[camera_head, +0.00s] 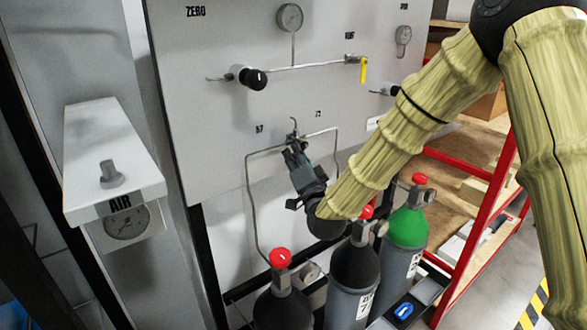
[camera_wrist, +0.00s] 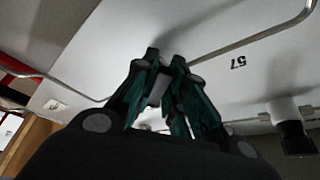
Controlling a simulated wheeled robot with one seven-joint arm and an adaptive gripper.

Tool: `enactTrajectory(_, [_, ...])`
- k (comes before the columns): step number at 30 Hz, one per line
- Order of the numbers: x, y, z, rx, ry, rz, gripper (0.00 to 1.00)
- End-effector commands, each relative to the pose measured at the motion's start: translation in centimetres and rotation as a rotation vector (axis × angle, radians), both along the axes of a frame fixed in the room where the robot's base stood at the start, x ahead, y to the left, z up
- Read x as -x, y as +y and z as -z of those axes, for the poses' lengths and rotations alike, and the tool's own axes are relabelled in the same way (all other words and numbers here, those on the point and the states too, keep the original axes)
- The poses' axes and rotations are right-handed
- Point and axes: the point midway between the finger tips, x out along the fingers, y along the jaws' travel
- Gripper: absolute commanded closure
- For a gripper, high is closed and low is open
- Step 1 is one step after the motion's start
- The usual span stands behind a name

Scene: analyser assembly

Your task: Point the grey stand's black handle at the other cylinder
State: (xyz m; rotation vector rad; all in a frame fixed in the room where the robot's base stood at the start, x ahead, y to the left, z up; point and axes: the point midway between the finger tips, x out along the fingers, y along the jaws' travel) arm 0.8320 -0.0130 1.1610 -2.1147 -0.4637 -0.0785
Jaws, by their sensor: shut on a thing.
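The grey stand is a tall panel (camera_head: 225,125) with gauges, pipes and valves. My gripper (camera_head: 293,152) is at its lower middle, at the small valve (camera_head: 294,130) where two bent pipes meet, between two printed number labels. My gripper is shut on the black handle there, which its fingers mostly hide; which way the handle points is hard to tell. In the wrist view the fingers (camera_wrist: 163,68) are close together below the pipe (camera_wrist: 250,38). Below stand a dark cylinder with a red cap (camera_head: 282,306), a second grey one (camera_head: 350,290) and a green-shouldered one (camera_head: 407,228).
A black knob (camera_head: 253,78) and a yellow lever (camera_head: 363,69) sit higher on the panel. An AIR box (camera_head: 110,160) stands at the left. A red-framed shelf (camera_head: 490,205) is at the right. Cylinder tops stand close below my gripper.

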Motion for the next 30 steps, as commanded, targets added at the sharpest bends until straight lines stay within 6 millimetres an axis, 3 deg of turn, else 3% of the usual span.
enactTrajectory(1, [0.0, -0.1, 1.1, 0.030, -0.019, -0.001, 1.00])
enactTrajectory(3, [-0.1, -0.2, 1.3, 0.074, -0.050, 0.000, 1.00])
enactTrajectory(30, [-1.8, -2.5, 2.5, 0.730, -0.525, -0.001, 1.00])
